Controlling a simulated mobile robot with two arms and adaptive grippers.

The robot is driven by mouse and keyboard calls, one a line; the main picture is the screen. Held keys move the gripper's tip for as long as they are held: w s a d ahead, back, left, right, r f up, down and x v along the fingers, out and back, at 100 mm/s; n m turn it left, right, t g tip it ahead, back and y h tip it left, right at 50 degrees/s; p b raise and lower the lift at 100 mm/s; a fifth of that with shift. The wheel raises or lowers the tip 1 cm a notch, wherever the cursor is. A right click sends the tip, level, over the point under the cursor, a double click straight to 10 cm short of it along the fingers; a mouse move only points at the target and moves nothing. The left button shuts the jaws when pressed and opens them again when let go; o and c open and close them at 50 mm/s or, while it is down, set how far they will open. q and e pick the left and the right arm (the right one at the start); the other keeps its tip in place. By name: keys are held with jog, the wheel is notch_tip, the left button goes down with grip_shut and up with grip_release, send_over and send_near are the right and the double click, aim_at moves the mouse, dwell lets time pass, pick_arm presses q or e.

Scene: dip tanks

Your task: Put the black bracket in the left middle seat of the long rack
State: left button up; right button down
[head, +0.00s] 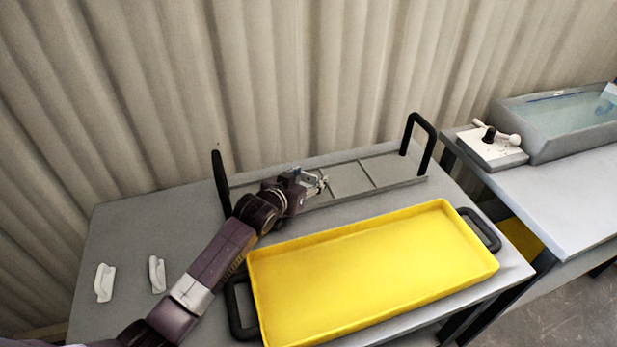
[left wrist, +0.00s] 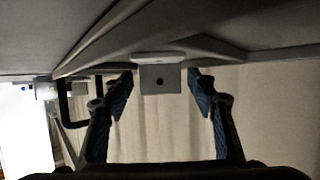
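The long rack (head: 393,170) lies along the back of the table, with a tall black handle at each end and thin dividers across it. My left gripper (head: 320,183) is over the left-middle part of the rack and hides part of it. In the left wrist view the left gripper (left wrist: 160,88) has its blue-padded fingers apart. I cannot make out a black bracket in either view. My right gripper is not in view.
A yellow tray (head: 375,270) with black handles fills the table front. Two white brackets (head: 104,282) (head: 156,274) lie on the bare left part. On the right table stand a water tank (head: 545,145) and a white block (head: 490,148) with a lever. A curtain hangs behind.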

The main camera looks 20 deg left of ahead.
pick_arm(q)
jog(key=shift+r, duration=0.1)
jog(key=v, duration=1.2)
jog(key=shift+r, duration=0.1)
